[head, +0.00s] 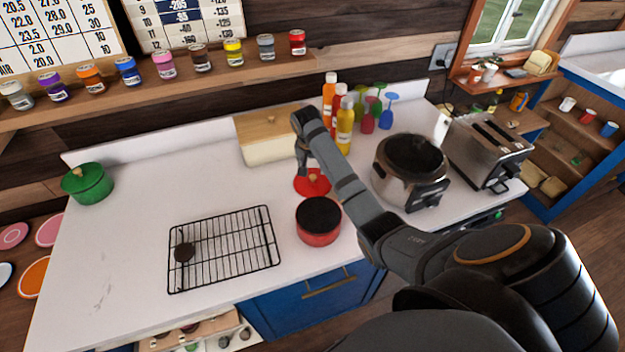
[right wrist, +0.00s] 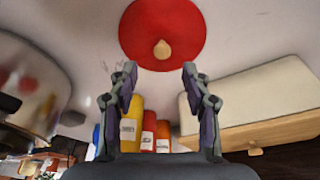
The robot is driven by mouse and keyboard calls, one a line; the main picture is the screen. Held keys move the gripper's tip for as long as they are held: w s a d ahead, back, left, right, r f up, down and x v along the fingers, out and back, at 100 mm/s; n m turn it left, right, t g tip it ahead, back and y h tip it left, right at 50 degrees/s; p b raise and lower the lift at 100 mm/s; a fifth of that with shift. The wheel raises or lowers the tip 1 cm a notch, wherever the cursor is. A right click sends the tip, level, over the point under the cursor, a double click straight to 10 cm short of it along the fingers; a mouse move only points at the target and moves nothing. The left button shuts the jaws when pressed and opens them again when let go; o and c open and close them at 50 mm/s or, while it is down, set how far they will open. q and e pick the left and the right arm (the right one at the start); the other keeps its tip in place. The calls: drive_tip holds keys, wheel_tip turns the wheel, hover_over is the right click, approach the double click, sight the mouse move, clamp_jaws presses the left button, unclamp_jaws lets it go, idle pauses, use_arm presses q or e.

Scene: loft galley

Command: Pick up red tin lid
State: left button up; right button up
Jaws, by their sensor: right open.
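The red tin lid (head: 303,186) lies on the white counter, just behind the red tin (head: 318,226), which stands open with a dark inside. In the right wrist view the lid (right wrist: 163,30) is a red disc with a pale wooden knob (right wrist: 162,49) near its middle. My right gripper (head: 304,172) is over the lid in the head view and hides part of it. In the right wrist view the right gripper (right wrist: 158,82) is open and empty, its two fingers apart to either side below the knob. My left gripper is not in view.
A wooden-lidded box (head: 268,148) stands behind the lid. Bottles (head: 345,125), a steel pot (head: 392,185) and a toaster (head: 488,150) stand to the right. A black wire rack (head: 225,245) lies front left. A green pot (head: 90,186) stands far left, with clear counter between.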

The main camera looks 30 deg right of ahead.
sight(313, 176)
drive_tip(key=shift+w+d+f+p, duration=0.1)
drive_tip(key=shift+w+f+p, duration=0.15)
drive_tip(key=shift+f, duration=0.15)
drive_tip(key=shift+w+f+p, duration=0.15)
drive_tip(key=shift+f+p, duration=0.05)
drive_tip(key=shift+f, duration=0.2)
drive_tip(key=x, duration=0.1)
drive_tip(key=p+x, duration=0.1)
drive_tip(key=shift+s+f, duration=0.15)
drive_tip(key=shift+f, duration=0.2)
drive_tip(key=shift+x, duration=0.8)
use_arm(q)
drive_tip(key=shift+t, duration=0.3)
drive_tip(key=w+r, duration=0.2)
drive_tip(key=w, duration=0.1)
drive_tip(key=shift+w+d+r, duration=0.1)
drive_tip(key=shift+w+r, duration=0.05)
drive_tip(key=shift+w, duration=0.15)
use_arm(e)
clamp_jaws()
